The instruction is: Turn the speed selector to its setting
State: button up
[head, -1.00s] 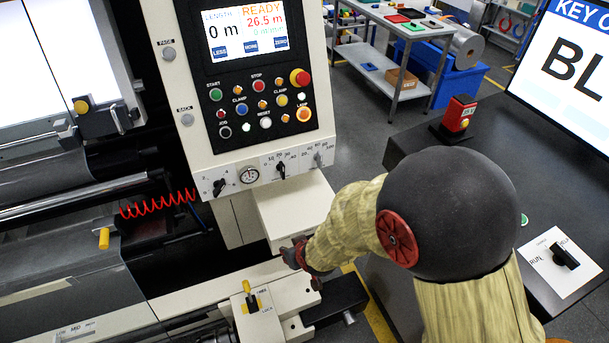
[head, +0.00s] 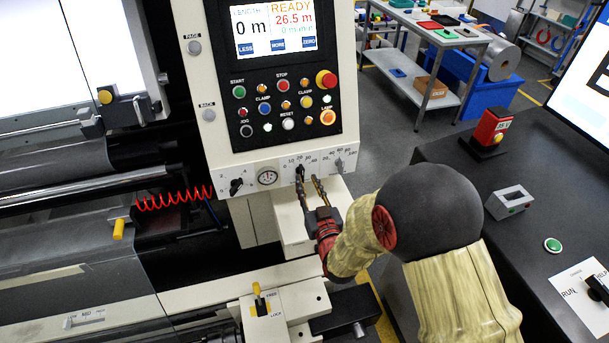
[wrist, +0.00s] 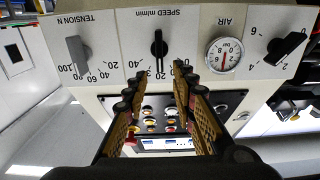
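The speed selector is a black bar knob on the white lower strip of the machine panel (head: 300,172). In the wrist view, which is upside down, the knob (wrist: 158,46) sits under the "SPEED m/min" label. Its bar stands upright in line with the 20 mark. My gripper (head: 309,186) is just below the selector in the head view, its two fingers spread. In the wrist view, the open fingers (wrist: 160,82) point towards the strip, with the knob beyond the gap between their tips. Nothing is between them, and I see no contact with the knob.
The grey tension knob (wrist: 79,52) and black knob (wrist: 287,47) flank the selector, with the air gauge (wrist: 224,55) beside it. A button panel (head: 285,105) is above. A dark desk (head: 450,175) with a red box (head: 491,128) stands to the right.

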aim_at(303, 171)
jog(key=shift+x, duration=2.25)
grip_shut()
